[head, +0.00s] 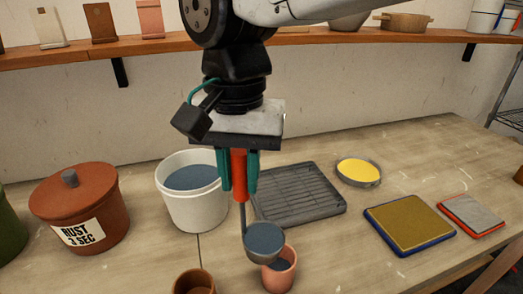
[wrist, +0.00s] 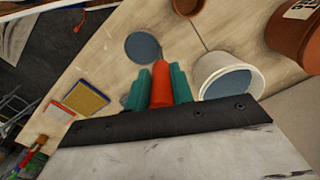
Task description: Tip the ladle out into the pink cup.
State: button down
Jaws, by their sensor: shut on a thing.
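My gripper (head: 238,178) is shut on the red handle (head: 239,170) of the ladle, which hangs upright below it. The ladle's bowl (head: 262,257) is level and filled with blue-grey liquid (head: 265,236). In the head view the bowl overlaps the upper left of the pink cup (head: 281,279), whose inside shows partly, with a dark bluish patch. I cannot tell whether bowl and cup touch. In the wrist view the red handle (wrist: 161,85) sits between the green fingers (wrist: 160,88), and the round bowl (wrist: 142,47) shows beyond; the pink cup is hidden there.
A white bucket (head: 197,210) of the same blue-grey liquid stands behind left. A brown cup (head: 195,282) stands front left, a lidded rust crock (head: 85,215) further left. A grey ribbed tray (head: 297,193), a yellow-filled dish (head: 358,172) and flat pads (head: 409,224) lie right.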

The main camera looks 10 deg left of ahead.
jog(key=shift+w+d+g+y, duration=2.3)
jog(key=shift+w+d+y, duration=0.75)
jog(key=shift+d, duration=0.9)
jog(key=w+d+f+g+y, duration=0.4)
jog(key=d+f+g+y, duration=0.1)
jog(key=d+f+y, duration=0.1)
jog(key=shift+w+d+f+y, duration=0.25)
jog(key=shift+f+y, duration=0.3)
jog(key=shift+f, duration=0.85)
